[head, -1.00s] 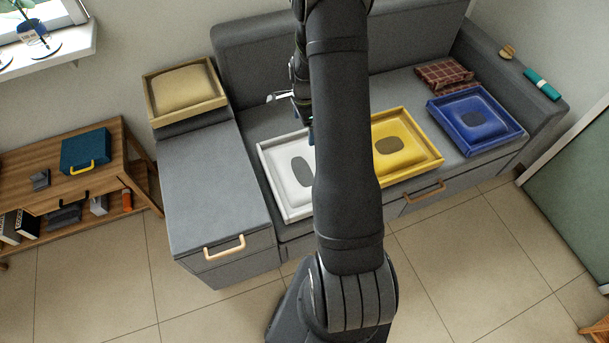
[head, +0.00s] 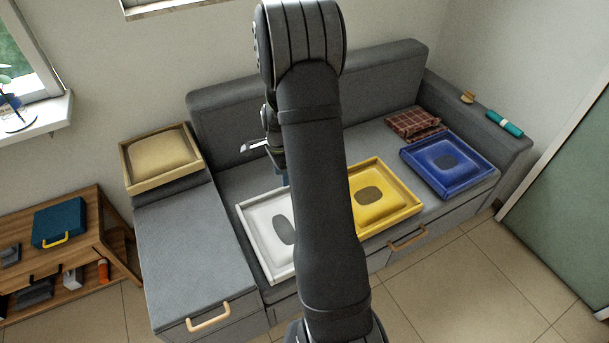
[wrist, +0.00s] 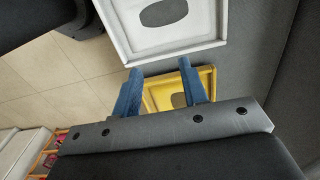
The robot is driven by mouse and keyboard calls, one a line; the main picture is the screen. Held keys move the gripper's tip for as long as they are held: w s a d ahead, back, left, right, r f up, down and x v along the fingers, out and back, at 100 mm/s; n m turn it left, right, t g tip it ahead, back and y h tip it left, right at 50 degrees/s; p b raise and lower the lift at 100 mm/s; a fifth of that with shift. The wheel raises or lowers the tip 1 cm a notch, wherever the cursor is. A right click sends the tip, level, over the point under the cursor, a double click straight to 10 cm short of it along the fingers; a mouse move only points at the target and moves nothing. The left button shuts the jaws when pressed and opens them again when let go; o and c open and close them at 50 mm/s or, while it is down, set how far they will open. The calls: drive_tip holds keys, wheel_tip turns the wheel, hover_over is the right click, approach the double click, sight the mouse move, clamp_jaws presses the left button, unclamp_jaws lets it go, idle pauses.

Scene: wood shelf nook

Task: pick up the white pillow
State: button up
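The white pillow (head: 272,226), with a grey oval patch, lies in a white tray (head: 258,242) on the sofa seat. My arm covers its right side in the head view. In the wrist view, the pillow (wrist: 152,35) and the tray (wrist: 181,50) are at the top, cut off by the frame edge. My gripper (wrist: 160,67) is open, its two blue fingers apart with nothing between them. Its tips appear just below the tray's edge in the wrist view; I cannot tell the height gap. In the head view the gripper is mostly hidden by my arm.
A yellow pillow in a yellow tray (head: 410,211) sits right of the white one, then a blue tray (head: 447,194) and a checked brown item (head: 415,123). A beige pillow's wooden tray (head: 133,184) is at left. The sofa backrest (head: 385,75) rises behind.

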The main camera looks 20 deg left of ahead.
drive_tip(key=w+d+f+n, duration=0.7)
drive_tip(key=w+f+n, duration=0.4)
drive_tip(key=n, duration=0.7)
drive_tip(key=f, duration=0.8)
drive_tip(key=s+f, duration=0.1)
drive_tip(key=f, duration=0.3)
drive_tip(key=shift+s+d+f, duration=0.1)
drive_tip(key=shift+d+f, duration=0.05)
drive_tip(key=shift+f, duration=0.15)
drive_tip(key=shift+s+d+f, duration=0.1)
drive_tip(key=shift+d+f, duration=0.05)
drive_tip(key=shift+f, duration=1.2)
drive_tip(key=shift+d+f, duration=0.15)
drive_tip(key=shift+f, duration=1.2)
clamp_jaws()
drive_tip(key=shift+r, duration=0.1)
